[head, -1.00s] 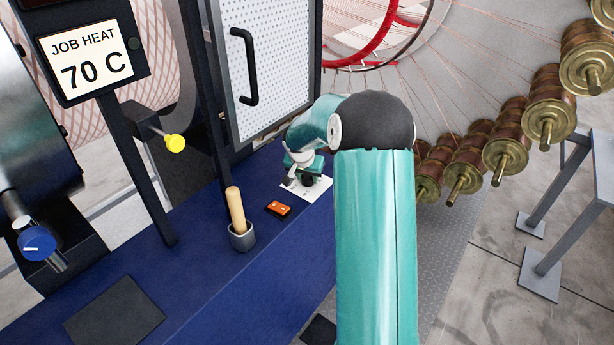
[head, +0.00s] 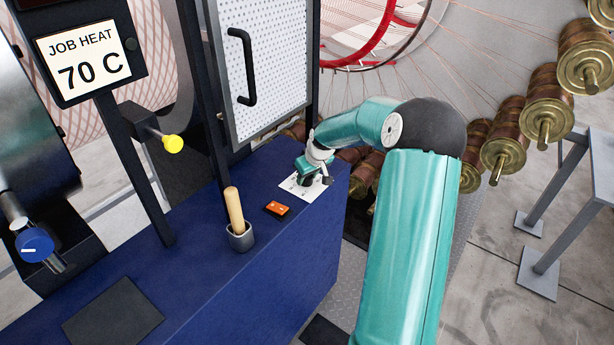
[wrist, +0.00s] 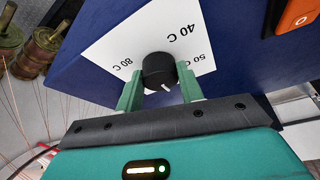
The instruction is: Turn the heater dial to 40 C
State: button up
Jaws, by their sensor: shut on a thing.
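The heater dial (wrist: 158,68) is a black round knob on a white plate (wrist: 112,50) in the wrist view. The plate shows 40 C at upper right, 50 C at right, partly hidden by a finger, and 80 C at left. A white mark on the knob points down in the picture, slightly right, away from the 40 C label. My gripper (wrist: 159,75) is shut on the dial, one green finger on each side. In the head view my gripper (head: 309,174) is over the white plate (head: 314,192) on the blue bench and hides most of the dial.
The sign (head: 86,60) reads JOB HEAT 70 C. An orange switch (head: 277,208) and a grey cup (head: 241,237) with a wooden handle stand left of the plate. A perforated door (head: 268,60) with a black handle is behind. Copper spools (head: 508,148) are at right.

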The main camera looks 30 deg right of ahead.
jog(key=n+y, duration=0.1)
jog(key=n, duration=0.1)
jog(key=n+y, duration=0.1)
jog(key=n, duration=0.1)
jog(key=shift+d+n, duration=0.2)
jog(key=shift+n, duration=0.1)
jog(key=n, duration=0.2)
jog(key=n+g+y, duration=0.1)
jog(key=n, duration=0.1)
jog(key=shift+w+d+n+g, duration=0.1)
jog(key=shift+n+g, duration=0.2)
jog(key=n+g+y, duration=0.1)
jog(key=n, duration=0.3)
jog(key=shift+w+n, duration=0.1)
jog(key=shift+n, duration=0.2)
jog(key=shift+w+d+n+g, duration=0.1)
jog(key=shift+n+g, duration=0.9)
jog(key=shift+n, duration=0.9)
jog(key=o, duration=1)
jog(key=v, duration=1.3)
jog(key=shift+d+r, duration=0.25)
jog(key=shift+d, duration=0.2)
